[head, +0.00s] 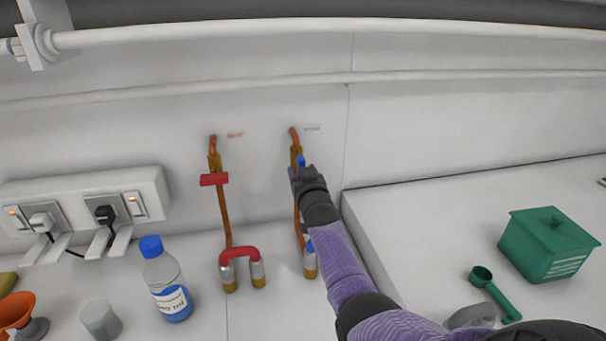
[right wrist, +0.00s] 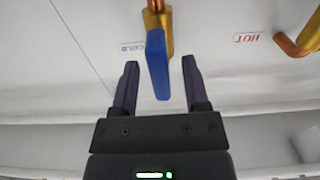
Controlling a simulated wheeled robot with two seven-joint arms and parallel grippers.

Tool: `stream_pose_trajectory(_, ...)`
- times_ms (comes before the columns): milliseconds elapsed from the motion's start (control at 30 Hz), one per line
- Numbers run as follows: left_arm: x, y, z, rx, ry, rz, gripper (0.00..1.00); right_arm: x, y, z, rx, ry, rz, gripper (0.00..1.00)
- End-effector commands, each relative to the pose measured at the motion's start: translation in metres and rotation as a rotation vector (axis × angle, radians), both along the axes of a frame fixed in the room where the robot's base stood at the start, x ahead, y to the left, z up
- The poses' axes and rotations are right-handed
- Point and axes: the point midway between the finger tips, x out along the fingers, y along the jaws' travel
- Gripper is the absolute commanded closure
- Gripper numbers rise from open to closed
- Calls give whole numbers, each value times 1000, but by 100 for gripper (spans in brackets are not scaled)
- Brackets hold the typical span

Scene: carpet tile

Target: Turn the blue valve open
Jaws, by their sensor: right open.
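The blue valve handle (head: 301,160) sits on a brass valve body (head: 296,154) on the right copper pipe, below a small blue-lettered wall label. My right gripper (head: 299,174) is at the handle and hides much of it in the head view. In the right wrist view the blue handle (right wrist: 158,66) shows as a flat bar projecting from the brass body (right wrist: 158,27). The open fingers of my right gripper (right wrist: 160,64) lie on either side of it, with a visible gap on both sides. My left gripper is out of view.
A red valve handle (head: 214,180) sits crosswise on the left pipe. A blue-capped bottle (head: 167,280), a grey cup (head: 101,320) and power sockets (head: 84,213) are left. A green box (head: 548,245) and scoop (head: 493,292) are right.

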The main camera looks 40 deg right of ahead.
Motion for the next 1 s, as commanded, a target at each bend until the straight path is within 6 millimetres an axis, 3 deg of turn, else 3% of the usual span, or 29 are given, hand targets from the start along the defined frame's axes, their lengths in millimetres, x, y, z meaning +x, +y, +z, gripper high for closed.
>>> stream_pose_trajectory(167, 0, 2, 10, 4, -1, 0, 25, -12, 7, 2, 0, 1, 2, 41)
stream_pose_trajectory(600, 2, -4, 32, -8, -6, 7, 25, -82, 46, 0, 1, 2, 1, 41)
stream_pose_trajectory(1000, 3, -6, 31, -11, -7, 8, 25, -87, 48, -1, 0, 1, 0, 41)
